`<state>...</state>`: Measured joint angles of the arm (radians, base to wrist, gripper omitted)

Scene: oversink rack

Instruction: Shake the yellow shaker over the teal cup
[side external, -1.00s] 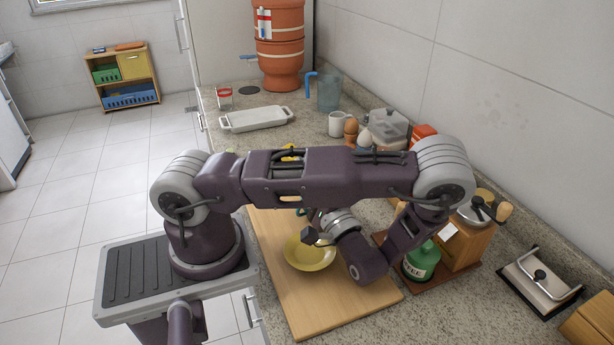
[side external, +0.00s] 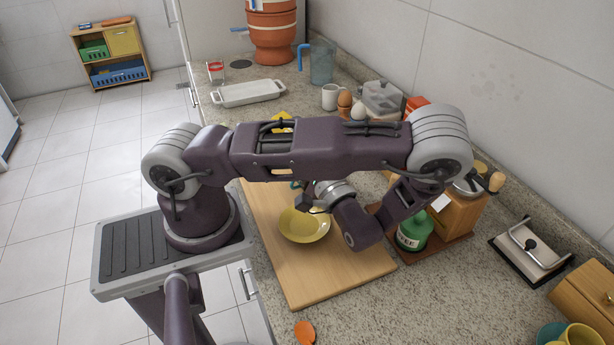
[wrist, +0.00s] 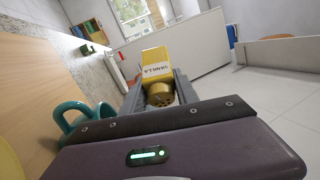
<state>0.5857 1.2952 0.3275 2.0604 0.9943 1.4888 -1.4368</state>
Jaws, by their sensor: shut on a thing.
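The yellow shaker (wrist: 156,58) is between the fingers of my gripper (wrist: 157,84) in the wrist view. Its gold cap with holes (wrist: 160,95) faces the wrist camera and its lettering looks upside down. The teal cup (wrist: 73,121) shows at the left of the wrist view, close to the wooden board and apart from the shaker; its lower part is hidden by my gripper body. In the side external view only a teal sliver (side external: 296,185) shows behind my arm on the board. My arm hides the fingers and shaker there.
A yellow bowl (side external: 304,226) sits on the wooden board (side external: 330,272). A green coffee tin (side external: 412,232) and a wooden grinder (side external: 456,216) stand right of it. A white tray (side external: 248,93) lies behind. An orange spoon (side external: 304,332) lies at the front.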

